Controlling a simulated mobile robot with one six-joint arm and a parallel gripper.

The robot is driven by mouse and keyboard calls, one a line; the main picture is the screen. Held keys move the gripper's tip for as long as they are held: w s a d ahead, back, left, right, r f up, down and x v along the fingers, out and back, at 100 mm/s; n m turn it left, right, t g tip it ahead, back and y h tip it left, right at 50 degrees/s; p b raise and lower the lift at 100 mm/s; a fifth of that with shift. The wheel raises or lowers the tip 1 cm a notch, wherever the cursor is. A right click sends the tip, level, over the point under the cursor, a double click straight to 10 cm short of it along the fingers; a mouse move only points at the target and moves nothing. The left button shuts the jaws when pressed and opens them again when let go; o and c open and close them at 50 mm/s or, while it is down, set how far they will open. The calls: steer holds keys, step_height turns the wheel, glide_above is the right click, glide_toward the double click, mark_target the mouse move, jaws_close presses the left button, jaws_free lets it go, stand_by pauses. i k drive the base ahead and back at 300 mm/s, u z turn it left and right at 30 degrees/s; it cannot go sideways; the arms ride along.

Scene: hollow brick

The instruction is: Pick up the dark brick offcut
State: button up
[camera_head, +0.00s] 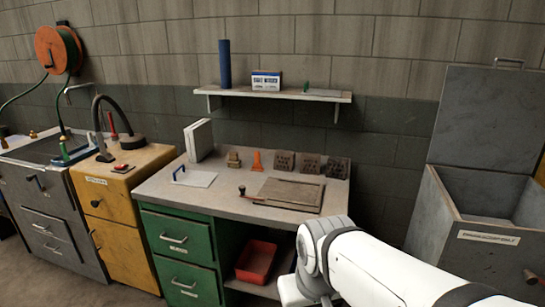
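The middle piece (309,166) and the left piece (284,163) are browner. All three stand clear of my arm. My white arm crosses the lower right of the view, in front of the bench. My gripper is not in view.
A flat board (291,194) lies on the bench before the bricks. An orange object (257,161) and a small tan object (234,159) stand to their left. A shelf (270,93) hangs above. An open grey bin (470,225) stands at right.

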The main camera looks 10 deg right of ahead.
mark_target(336, 168)
steer(key=z, duration=0.05)
steer(key=i, duration=1.3)
steer(key=z, duration=1.15)
steer(key=i, duration=0.45)
steer(key=z, duration=0.2)
steer(key=k, duration=0.85)
steer(key=z, duration=0.2)
steer(key=i, duration=0.85)
steer(key=u, duration=0.1)
